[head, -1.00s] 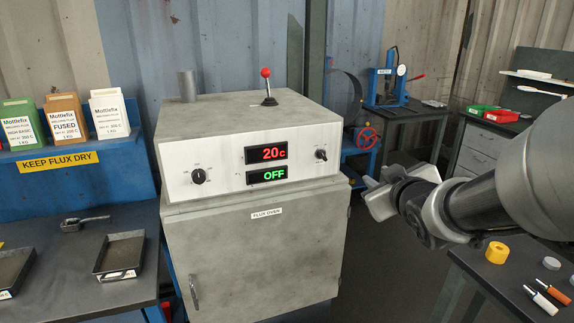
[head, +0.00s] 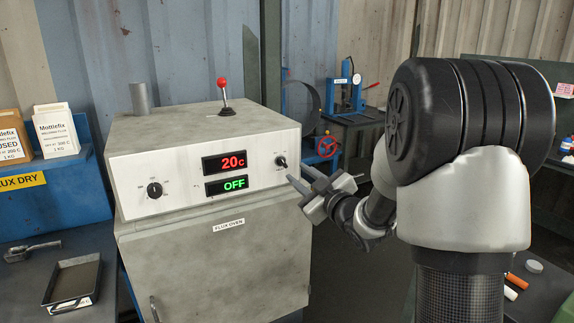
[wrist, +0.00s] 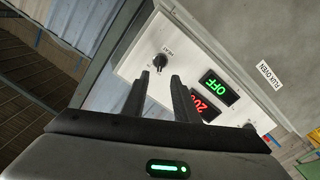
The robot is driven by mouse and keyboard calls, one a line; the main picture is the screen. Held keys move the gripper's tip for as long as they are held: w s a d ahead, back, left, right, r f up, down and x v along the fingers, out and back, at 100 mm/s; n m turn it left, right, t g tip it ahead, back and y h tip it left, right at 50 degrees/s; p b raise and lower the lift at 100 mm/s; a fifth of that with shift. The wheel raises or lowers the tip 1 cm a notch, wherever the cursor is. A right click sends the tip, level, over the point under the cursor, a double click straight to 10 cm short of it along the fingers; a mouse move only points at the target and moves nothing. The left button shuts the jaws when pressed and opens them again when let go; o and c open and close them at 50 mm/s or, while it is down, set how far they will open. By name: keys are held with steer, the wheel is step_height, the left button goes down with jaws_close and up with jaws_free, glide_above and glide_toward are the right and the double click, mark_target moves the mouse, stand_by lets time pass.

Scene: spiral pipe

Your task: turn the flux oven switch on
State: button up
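The flux oven (head: 215,255) is a grey box with a white front panel. Its displays read 20c in red and OFF in green. The small dark oven switch (head: 281,161) is at the panel's right end; it also shows in the wrist view (wrist: 160,61). My gripper (head: 297,172) is just in front of the panel's right end, close to the switch and slightly below and right of it in the head view. In the wrist view my gripper (wrist: 160,75) has two separated, empty fingers, with the switch beyond and between their tips. I see no contact.
A round dial (head: 154,190) is at the panel's left end. A red-knobbed lever (head: 223,92) stands on the oven top. A tray (head: 72,283) lies on the left bench. A blue press (head: 345,93) and red handwheel (head: 327,146) are behind my arm.

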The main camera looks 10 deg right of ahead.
mark_target(284, 163)
steer(key=x, duration=0.7)
steer(key=shift+w+a+p, duration=0.1)
steer(key=shift+w+p, duration=0.25)
jaws_close()
